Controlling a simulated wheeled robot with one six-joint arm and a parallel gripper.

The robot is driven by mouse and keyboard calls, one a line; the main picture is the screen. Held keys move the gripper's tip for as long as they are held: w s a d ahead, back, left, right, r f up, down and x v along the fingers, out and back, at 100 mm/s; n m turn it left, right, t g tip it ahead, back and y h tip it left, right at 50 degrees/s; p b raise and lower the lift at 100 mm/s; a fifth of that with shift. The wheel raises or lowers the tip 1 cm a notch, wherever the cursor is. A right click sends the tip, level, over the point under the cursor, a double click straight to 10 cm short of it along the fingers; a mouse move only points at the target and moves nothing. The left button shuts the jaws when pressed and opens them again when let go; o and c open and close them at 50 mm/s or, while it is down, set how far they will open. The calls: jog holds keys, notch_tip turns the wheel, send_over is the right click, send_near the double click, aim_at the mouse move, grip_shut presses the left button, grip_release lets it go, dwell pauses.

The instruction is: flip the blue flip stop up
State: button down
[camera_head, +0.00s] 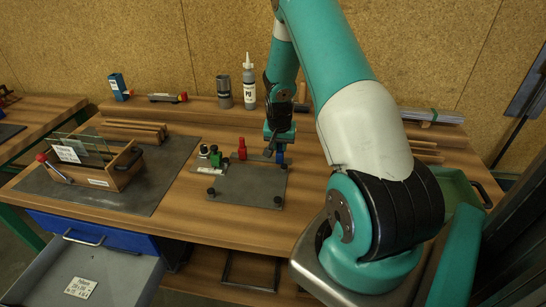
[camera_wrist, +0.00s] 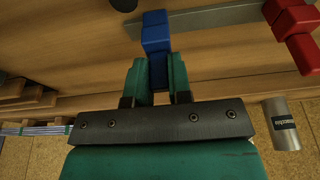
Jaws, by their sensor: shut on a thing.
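The blue flip stop (camera_wrist: 155,32) shows at the top middle of the wrist view. Its lower end is between the two green fingers of my gripper (camera_wrist: 156,80), which are shut on it. In the head view the blue flip stop (camera_head: 280,157) is a small blue piece at the back right edge of the grey plate (camera_head: 245,185). My gripper (camera_head: 279,143) reaches down to it from above and hides part of it. I cannot tell its exact tilt.
A red clamp (camera_head: 242,149) and a green piece (camera_head: 216,160) stand at the plate's back edge. A white bottle (camera_head: 249,82) and a grey cylinder (camera_head: 223,92) stand behind. A wooden box with glass panes (camera_head: 93,173) stands at the left. The plate's middle is clear.

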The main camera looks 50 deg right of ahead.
jog(key=c, duration=1)
grip_release()
jog(key=shift+c, duration=0.2)
jog(key=shift+r, duration=0.1)
jog(key=b+v, duration=0.3)
jog(key=v, duration=1.4)
jog(key=shift+a+r, duration=0.1)
jog(key=shift+a, duration=0.05)
